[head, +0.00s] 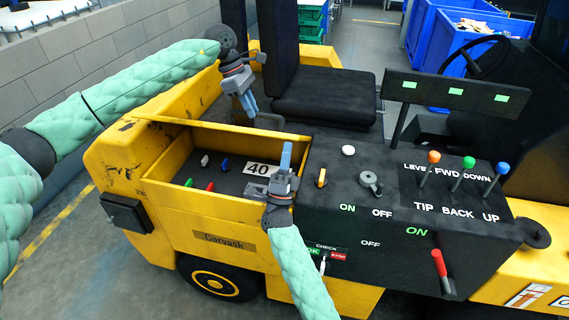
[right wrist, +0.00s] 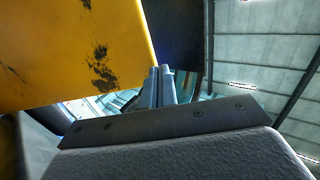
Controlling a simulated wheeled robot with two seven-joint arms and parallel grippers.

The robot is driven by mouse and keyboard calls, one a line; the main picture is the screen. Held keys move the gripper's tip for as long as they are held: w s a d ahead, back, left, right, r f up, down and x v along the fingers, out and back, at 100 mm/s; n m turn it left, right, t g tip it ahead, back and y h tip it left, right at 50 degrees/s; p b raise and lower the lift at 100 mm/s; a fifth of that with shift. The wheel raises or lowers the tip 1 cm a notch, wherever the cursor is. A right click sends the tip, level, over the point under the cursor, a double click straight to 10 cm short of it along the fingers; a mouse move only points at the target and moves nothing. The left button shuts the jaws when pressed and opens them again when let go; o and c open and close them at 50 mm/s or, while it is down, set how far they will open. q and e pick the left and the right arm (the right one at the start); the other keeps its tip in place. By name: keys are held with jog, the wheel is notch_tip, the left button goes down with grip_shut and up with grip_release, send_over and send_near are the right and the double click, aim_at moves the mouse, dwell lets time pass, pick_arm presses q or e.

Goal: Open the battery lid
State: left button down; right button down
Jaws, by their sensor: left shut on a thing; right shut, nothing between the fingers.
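The battery lid (head: 205,140) of the yellow truck appears raised behind the open compartment, its thin yellow upper edge showing. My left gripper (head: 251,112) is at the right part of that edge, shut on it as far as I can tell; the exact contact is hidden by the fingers. My right gripper (head: 286,152) is shut and empty, fingers pointing up, at the right end of the compartment opening. Its closed fingers (right wrist: 159,86) also show in the right wrist view, beside a scuffed yellow panel (right wrist: 60,50).
The compartment holds small coloured pegs and a white 40 label (head: 260,169). To the right is a black control panel (head: 330,185) with knobs, levers and a red handle (head: 439,263). A black seat (head: 325,98) stands behind. Blue bins (head: 455,50) are at the back.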

pick_arm(q)
jog(key=shift+f, duration=0.35)
